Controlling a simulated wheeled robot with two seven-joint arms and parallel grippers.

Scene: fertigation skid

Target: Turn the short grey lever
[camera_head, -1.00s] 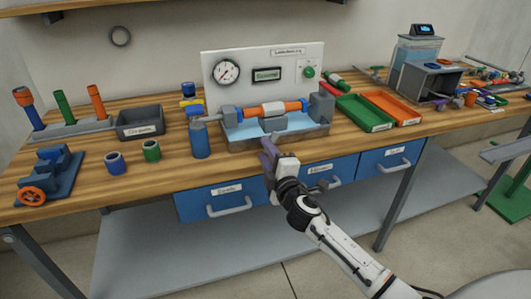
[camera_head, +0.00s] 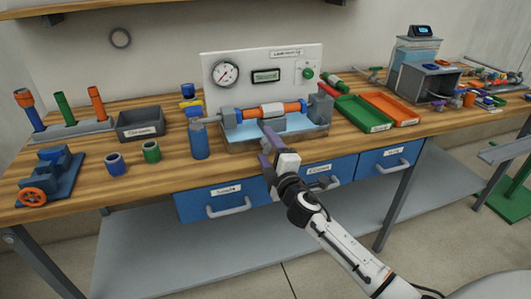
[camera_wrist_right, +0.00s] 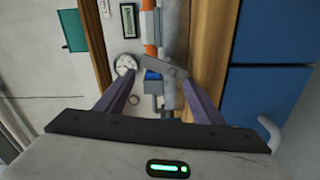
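The short grey lever (camera_wrist_right: 165,66) shows in the right wrist view as a small slanted bar, just beyond and between my fingertips. My right gripper (camera_head: 267,146) is at the front edge of the rig's tray (camera_head: 305,136). In the right wrist view its two purple fingers (camera_wrist_right: 158,80) are spread apart with nothing clearly held. I cannot tell whether they touch the lever. My left gripper is not in view.
A gauge panel (camera_head: 300,60) stands behind the rig. A blue cylinder (camera_head: 199,141) stands left of the tray. Green (camera_head: 362,113) and orange (camera_head: 392,108) trays are to the right. Blue drawers (camera_head: 225,200) with handles lie below the bench edge, near my right arm.

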